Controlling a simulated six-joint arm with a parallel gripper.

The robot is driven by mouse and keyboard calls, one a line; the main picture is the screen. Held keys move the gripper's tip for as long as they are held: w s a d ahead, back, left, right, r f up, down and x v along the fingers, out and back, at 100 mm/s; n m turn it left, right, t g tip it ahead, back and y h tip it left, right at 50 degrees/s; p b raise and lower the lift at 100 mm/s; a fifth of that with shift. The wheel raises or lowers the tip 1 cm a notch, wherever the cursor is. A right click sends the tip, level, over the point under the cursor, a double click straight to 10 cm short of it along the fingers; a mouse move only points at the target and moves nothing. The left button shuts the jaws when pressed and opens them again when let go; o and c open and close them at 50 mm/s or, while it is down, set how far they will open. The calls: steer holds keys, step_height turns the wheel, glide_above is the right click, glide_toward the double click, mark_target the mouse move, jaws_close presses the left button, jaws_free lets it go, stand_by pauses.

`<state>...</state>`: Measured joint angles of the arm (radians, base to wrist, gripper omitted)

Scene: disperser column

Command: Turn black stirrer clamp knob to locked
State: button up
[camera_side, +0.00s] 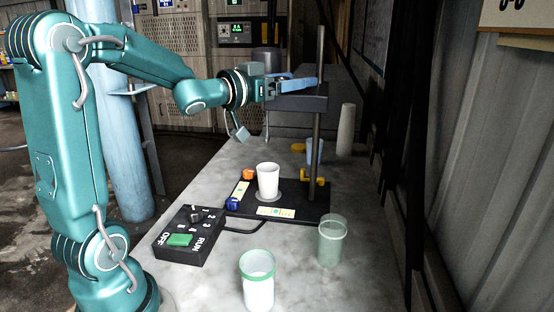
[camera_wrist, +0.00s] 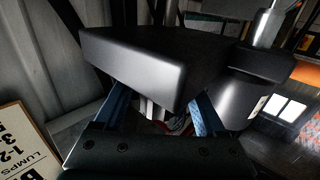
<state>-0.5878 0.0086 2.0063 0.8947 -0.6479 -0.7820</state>
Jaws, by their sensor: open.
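The dark stirrer head (camera_side: 306,104) is fixed high on the upright metal column (camera_side: 318,150). In the wrist view a large dark block of the head (camera_wrist: 150,65) fills the middle. My gripper (camera_side: 312,82) is at the top of the head, close to the column, with its blue fingers pointing right. In the wrist view my gripper (camera_wrist: 160,108) has its two blue fingers spread apart, their tips partly hidden by the block. I cannot make out the black clamp knob or its position in either view. Whether a finger touches the head cannot be told.
Below stands a black base plate (camera_side: 312,206) with a white cup (camera_side: 268,177) on it. A control box (camera_side: 184,246) is at front left. A green-rimmed beaker (camera_side: 257,288) and a greenish glass (camera_side: 332,243) stand in front. A pale cylinder (camera_side: 346,130) is behind.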

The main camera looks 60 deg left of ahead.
steer(key=shift+y, duration=0.4)
steer(key=shift+n, duration=0.3)
steer(key=s, duration=0.5)
steer(key=shift+s+d+r, duration=0.1)
steer(key=shift+d+r, duration=0.05)
steer(key=shift+d, duration=0.2)
step_height(320, 180, up, 3)
steer(key=shift+f, duration=0.1)
steer(key=shift+r, duration=0.45)
steer(key=shift+s+a+r+n+g+y, duration=2.2)
steer(key=shift+r+n+g+y, duration=0.85)
steer(key=shift+y, duration=0.75)
steer(key=s+d+f+m+g+h, duration=0.3)
steer(key=s+d+m+h, duration=0.15)
steer(key=s+d, duration=0.35)
steer(key=s+d+f+m+g+h, duration=0.25)
steer(key=s+d+h, duration=0.35)
steer(key=d, duration=0.5)
step_height(320, 180, down, 20)
steer(key=shift+w+a+m+g, duration=0.2)
steer(key=shift+m+g, duration=0.2)
steer(key=shift+m, duration=0.05)
